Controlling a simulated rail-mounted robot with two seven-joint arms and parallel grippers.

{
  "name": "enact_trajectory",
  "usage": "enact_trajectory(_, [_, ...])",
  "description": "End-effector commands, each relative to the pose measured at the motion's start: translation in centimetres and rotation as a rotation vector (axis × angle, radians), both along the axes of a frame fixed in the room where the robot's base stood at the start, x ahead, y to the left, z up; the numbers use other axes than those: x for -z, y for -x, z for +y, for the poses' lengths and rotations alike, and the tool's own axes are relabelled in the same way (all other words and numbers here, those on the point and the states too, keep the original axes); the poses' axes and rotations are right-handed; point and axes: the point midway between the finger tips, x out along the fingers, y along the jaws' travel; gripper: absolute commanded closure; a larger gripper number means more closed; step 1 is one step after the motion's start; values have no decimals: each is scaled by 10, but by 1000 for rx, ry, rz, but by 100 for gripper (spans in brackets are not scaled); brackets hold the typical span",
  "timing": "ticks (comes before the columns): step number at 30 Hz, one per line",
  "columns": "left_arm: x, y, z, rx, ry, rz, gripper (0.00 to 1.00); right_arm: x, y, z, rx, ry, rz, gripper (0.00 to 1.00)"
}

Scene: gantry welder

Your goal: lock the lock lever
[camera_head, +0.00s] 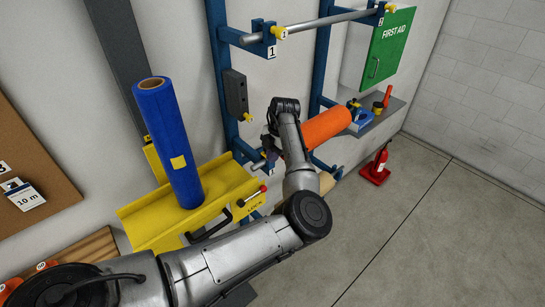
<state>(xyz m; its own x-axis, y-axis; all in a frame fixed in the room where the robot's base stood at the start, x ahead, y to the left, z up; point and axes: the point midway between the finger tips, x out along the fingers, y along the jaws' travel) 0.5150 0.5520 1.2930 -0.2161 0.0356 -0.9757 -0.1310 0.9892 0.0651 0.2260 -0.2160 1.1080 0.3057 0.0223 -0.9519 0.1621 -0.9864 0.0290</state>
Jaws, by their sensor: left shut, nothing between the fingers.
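The lock lever (252,195) is a short light rod with a red knob. It sticks out at the right end of a yellow cradle (148,217), above a yellow plate marked LOCK (254,208). My left arm comes in from the lower left, bends at the elbow right of the lever and reaches up and back. My left gripper (266,150) is small and dark in this view, partly hidden by my wrist and forearm. It looks shut and empty, above and behind the red knob, apparently apart from it. My right gripper is not in view.
A blue roll (168,130) stands in the cradle. An orange roll (327,126) lies behind my forearm. Blue uprights (222,90) carry a metal bar (320,21) above. The floor at front right is clear.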

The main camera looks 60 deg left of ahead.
Motion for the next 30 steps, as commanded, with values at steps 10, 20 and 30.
enact_trajectory(10, [33, 17, 11, 17, -90, 94, 100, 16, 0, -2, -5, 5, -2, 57])
enact_trajectory(20, [5, 1, 7, 578, -65, 143, 100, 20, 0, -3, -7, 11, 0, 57])
enact_trajectory(30, [-8, -8, -4, 1275, 120, 202, 100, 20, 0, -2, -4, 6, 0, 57])
